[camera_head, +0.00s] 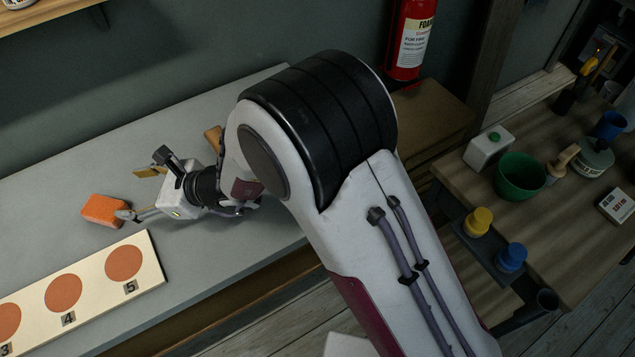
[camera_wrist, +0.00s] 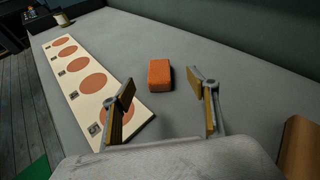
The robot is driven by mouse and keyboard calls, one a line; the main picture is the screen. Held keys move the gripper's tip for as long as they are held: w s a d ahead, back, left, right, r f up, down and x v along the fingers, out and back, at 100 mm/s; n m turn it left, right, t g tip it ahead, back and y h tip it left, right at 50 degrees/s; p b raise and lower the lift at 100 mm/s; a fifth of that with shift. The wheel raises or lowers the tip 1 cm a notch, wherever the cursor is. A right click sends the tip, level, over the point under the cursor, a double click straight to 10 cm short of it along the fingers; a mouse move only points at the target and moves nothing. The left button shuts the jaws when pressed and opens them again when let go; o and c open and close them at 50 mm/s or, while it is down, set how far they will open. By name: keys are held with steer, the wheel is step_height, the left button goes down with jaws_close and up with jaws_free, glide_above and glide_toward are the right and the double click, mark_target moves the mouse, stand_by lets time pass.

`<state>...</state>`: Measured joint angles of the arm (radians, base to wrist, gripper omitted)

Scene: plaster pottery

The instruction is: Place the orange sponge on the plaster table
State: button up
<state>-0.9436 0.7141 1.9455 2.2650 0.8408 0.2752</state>
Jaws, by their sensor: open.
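The orange sponge (camera_head: 104,210) lies on the grey table (camera_head: 190,125) at the left in the head view, just past the numbered board. In the wrist view the sponge (camera_wrist: 160,75) is ahead of my gripper (camera_wrist: 160,100), between the lines of its two fingers but beyond their tips. My gripper (camera_head: 130,195) is open and empty, low over the table. In the head view one fingertip appears close to the sponge; whether it touches cannot be told there.
A pale board (camera_head: 90,281) with numbered orange circles lies beside the sponge. A brown object (camera_wrist: 301,150) is at right in the wrist view.

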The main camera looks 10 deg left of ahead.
steer(key=w+d+r+n+h, duration=0.1)
steer(key=d+r+n, duration=0.4)
steer(key=d+r, duration=0.45)
steer(key=w+d+r+n+h, duration=0.1)
steer(key=d+r+n, duration=0.4)
steer(key=d, duration=0.7)
steer(key=s+d+n+t+h, duration=0.2)
steer(key=d+h, duration=0.2)
steer(key=d, duration=1)
steer(key=s+d+r+n+t+h, duration=0.1)
steer(key=s+d+n+t+h, duration=0.1)
steer(key=d, duration=1.2)
steer(key=s+d+n+t+h, duration=0.2)
steer(key=d+h, duration=0.3)
steer(key=d, duration=0.9)
steer(key=shift+s+r+h, duration=0.3)
steer(key=shift+s+r, duration=0.1)
steer(key=shift+o, duration=0.4)
steer(key=shift+a, duration=0.25)
